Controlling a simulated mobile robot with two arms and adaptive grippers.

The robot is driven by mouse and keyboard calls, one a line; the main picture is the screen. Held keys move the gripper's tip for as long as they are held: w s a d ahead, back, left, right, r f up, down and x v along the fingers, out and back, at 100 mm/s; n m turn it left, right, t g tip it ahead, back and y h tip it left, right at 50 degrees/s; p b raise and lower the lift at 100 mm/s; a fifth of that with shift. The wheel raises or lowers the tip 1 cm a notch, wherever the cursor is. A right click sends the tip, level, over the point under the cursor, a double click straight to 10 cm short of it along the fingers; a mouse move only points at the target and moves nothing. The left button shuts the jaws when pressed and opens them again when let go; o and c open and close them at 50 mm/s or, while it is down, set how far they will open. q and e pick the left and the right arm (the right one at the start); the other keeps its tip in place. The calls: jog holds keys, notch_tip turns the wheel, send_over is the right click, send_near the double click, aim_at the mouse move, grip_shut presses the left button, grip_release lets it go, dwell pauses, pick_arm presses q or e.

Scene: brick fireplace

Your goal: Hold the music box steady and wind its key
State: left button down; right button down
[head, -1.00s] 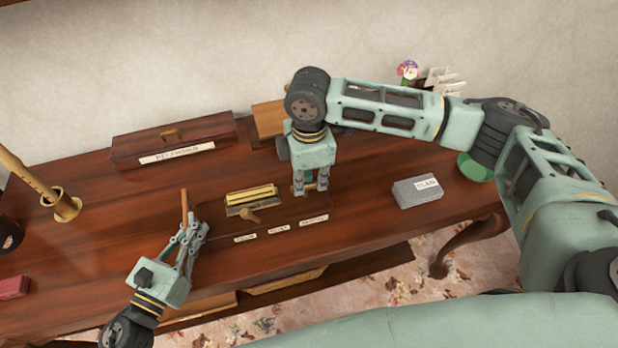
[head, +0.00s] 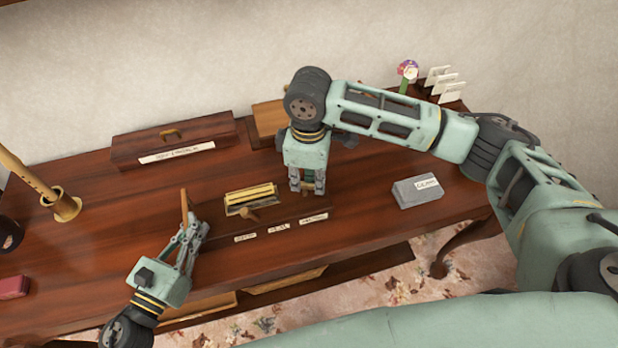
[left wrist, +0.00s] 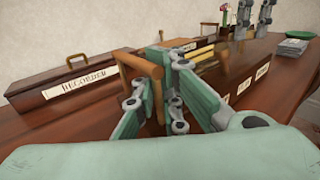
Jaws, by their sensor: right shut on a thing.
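The music box (head: 285,212) is a low dark wooden box with brass works on top and several labels along its front edge. A light-brown wooden key (head: 184,205) stands up at its left end and also shows in the left wrist view (left wrist: 138,64). My left gripper (head: 192,228) is at the key, with its fingers apart on either side of the key's wooden bar; whether they touch it is unclear. My right gripper (head: 308,186) points down and is shut on the music box at its right end. Its fingertips are partly hidden.
A long dark case with a brass handle (head: 172,148) lies behind. A grey labelled block (head: 418,191) lies to the right. Bare tabletop (head: 365,210) separates it from the music box.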

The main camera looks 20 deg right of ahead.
pick_arm(q)
jog(key=shift+a+f, duration=0.15)
pick_arm(e)
jog(key=m, duration=0.3)
jog(key=shift+d+m, duration=0.1)
jog(key=shift+m, duration=0.3)
pick_arm(q)
jog(key=shift+a, duration=0.1)
pick_arm(e)
jog(key=m, duration=0.3)
jog(key=shift+w+d+m, duration=0.1)
jog(key=shift+m, duration=0.2)
jog(key=m, duration=0.3)
jog(key=shift+d+m, duration=0.1)
jog(key=shift+m, duration=0.3)
jog(key=m, duration=0.3)
jog(key=shift+m, duration=0.3)
jog(key=m, duration=0.3)
jog(key=shift+m, duration=0.3)
jog(key=m, duration=0.4)
jog(key=shift+m, duration=0.3)
jog(key=m, duration=0.3)
jog(key=shift+m, duration=2.1)
